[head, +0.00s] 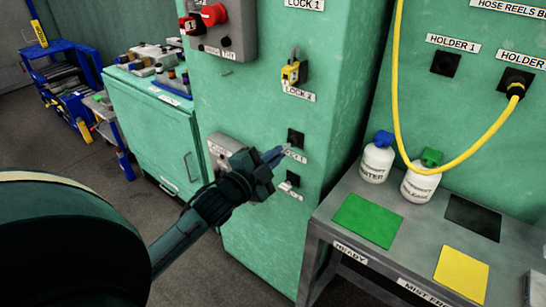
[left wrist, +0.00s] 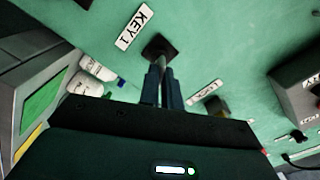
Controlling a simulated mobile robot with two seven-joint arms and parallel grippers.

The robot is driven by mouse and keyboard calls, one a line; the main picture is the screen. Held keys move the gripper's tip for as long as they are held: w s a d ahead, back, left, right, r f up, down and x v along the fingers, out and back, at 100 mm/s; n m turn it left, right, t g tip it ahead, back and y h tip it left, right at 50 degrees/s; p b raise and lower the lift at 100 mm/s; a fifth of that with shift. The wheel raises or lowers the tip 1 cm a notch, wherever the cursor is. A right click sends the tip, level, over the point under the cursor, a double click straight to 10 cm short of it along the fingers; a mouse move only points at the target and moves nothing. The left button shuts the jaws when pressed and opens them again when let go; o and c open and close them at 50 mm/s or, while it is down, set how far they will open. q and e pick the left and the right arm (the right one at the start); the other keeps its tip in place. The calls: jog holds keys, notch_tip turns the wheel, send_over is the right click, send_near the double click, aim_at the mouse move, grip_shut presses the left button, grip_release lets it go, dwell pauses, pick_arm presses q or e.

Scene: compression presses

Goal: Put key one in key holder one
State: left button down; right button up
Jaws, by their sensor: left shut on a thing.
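My left gripper (head: 278,155) is shut on key one, in front of the tall green cabinet. In the left wrist view, my left gripper's fingers (left wrist: 163,85) are closed around key one, a slim grey metal shaft (left wrist: 163,62). The shaft points at and overlaps the black square key holder one (left wrist: 152,46) beside the KEY 1 label (left wrist: 135,27). The holder also shows in the head view (head: 296,136), just past the fingertips. I cannot tell whether the key's tip is inside it. My right gripper is not in view.
Below the gripper another small fitting (head: 291,180) sits on the cabinet. A yellow lock (head: 294,73) is above. A grey table (head: 335,222) with a green mat (head: 367,220) and white bottles (head: 376,162) stands right. A grey box (head: 224,150) is left.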

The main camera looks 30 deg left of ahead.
pick_arm(q)
jog(key=shift+w, duration=1.05)
jog(key=c, duration=1.5)
grip_release()
jog(key=s, duration=0.8)
jog(key=s+a+b, duration=0.1)
jog(key=s, duration=0.4)
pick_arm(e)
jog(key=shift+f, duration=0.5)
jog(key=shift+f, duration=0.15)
